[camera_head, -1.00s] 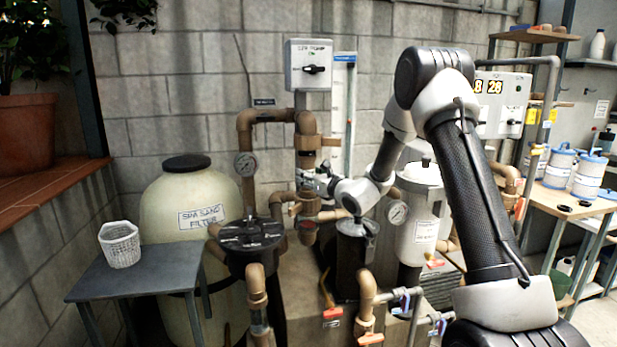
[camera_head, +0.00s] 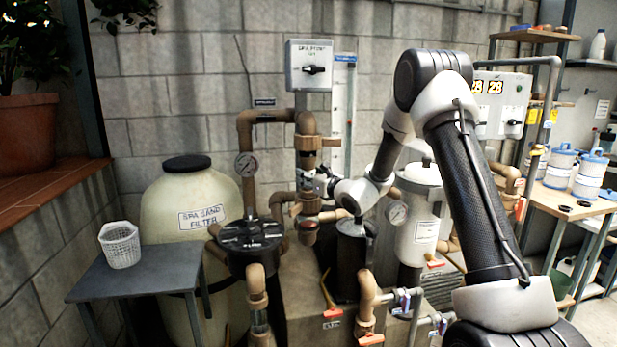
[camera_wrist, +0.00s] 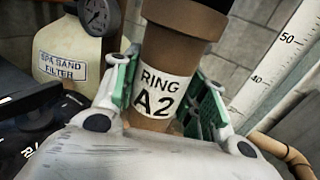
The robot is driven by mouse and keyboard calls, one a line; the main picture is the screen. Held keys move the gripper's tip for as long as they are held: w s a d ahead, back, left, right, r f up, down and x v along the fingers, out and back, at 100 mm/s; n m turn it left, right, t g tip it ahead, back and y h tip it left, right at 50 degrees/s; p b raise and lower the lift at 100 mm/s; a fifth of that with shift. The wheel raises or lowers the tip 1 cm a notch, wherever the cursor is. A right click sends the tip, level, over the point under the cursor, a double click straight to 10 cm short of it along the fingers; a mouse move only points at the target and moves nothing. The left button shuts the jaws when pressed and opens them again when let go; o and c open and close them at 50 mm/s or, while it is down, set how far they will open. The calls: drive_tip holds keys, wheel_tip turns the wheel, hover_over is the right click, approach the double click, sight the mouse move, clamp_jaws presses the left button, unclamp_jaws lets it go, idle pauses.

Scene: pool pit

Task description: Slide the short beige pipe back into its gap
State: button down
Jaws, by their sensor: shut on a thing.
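The short beige-brown pipe piece (camera_wrist: 161,85) carries a white label reading "RING A2" in the wrist view. My gripper (camera_wrist: 165,95) has its green-padded fingers on both sides of it and is shut on it. In the head view my gripper (camera_head: 318,182) is at the vertical pipe run (camera_head: 306,135), below the upper collar and above the lower fitting (camera_head: 308,228). The held pipe looks roughly in line with that run there. My gripper partly covers it, and I cannot tell whether its ends are seated.
A pressure gauge (camera_head: 246,165) and the sand filter tank (camera_head: 190,205) stand to the left. A black-lidded pot (camera_head: 250,235) is in front. A white canister (camera_head: 420,215) with a gauge stands right. A grey table (camera_head: 140,275) holds a white basket (camera_head: 120,246).

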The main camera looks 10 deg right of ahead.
drive_tip(key=shift+f, duration=0.15)
drive_tip(key=c, duration=0.7)
unclamp_jaws()
drive_tip(key=shift+c, duration=0.2)
drive_tip(key=shift+o, duration=0.5)
drive_tip(key=shift+s, duration=0.1)
drive_tip(key=s, duration=1.2)
